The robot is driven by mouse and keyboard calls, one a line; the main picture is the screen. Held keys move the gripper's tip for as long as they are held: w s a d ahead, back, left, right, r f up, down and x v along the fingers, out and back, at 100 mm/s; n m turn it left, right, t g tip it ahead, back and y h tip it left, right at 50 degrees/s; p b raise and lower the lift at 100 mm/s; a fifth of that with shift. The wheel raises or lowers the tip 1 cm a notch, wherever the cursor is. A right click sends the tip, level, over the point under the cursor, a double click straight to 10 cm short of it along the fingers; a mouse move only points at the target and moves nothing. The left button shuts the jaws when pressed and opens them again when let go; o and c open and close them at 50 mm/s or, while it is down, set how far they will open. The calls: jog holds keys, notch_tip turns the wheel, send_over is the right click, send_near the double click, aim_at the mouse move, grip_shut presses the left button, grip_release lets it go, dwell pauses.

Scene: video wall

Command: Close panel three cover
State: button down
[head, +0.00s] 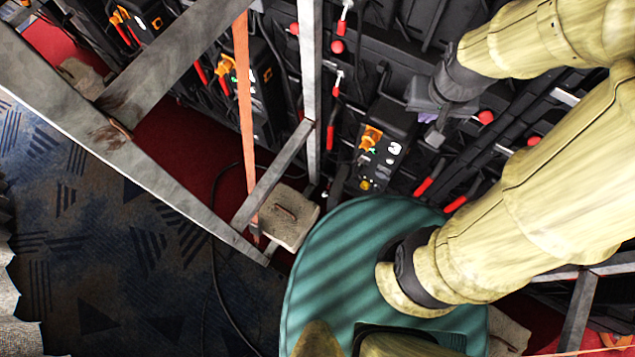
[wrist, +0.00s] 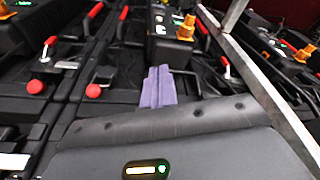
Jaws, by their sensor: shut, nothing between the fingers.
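Several black panel units carry raised orange parts that look like covers; I cannot tell which is panel three. In the head view, the nearest unit (head: 392,125) has an orange part (head: 370,137) beside white and green connectors. Another unit with an orange part (head: 232,66) is up and left of it. My gripper (head: 430,117) is mostly hidden by my arm, right of the nearest unit and apart from it. In the wrist view my gripper (wrist: 158,84) shows purple fingers, shut and empty. Beyond them is a unit with an orange cover-like part (wrist: 186,28).
Red-handled latches (head: 424,187) and red knobs (head: 486,117) stick out around the panels. A metal frame (head: 311,80) and an orange strap (head: 245,110) stand left of the nearest unit. Dark patterned carpet (head: 90,230) is open at lower left.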

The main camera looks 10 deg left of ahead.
jog(key=n+g+b, duration=0.2)
jog(key=n+b, duration=0.6)
jog(key=b, duration=0.6)
send_over(335, 189)
jog(key=w+d, duration=0.3)
notch_tip(335, 189, down, 19)
jog(key=s+a+f+n+g+h+b, duration=0.1)
jog(key=a+f+n+b, duration=0.6)
jog(key=f, duration=1.1)
jog(key=a+h+b, duration=0.1)
jog(key=a+b, duration=0.3)
jog(key=a, duration=0.3)
jog(key=shift+s+f+h, duration=0.2)
jog(key=shift+f+h, duration=0.05)
jog(key=shift+h, duration=0.15)
jog(key=b+x, duration=0.5)
jog(key=x, duration=1.5)
jog(key=shift+s, duration=0.2)
jog(key=shift+s+d+n, duration=0.1)
jog(key=shift+s+n, duration=0.05)
jog(key=shift+n, duration=0.25)
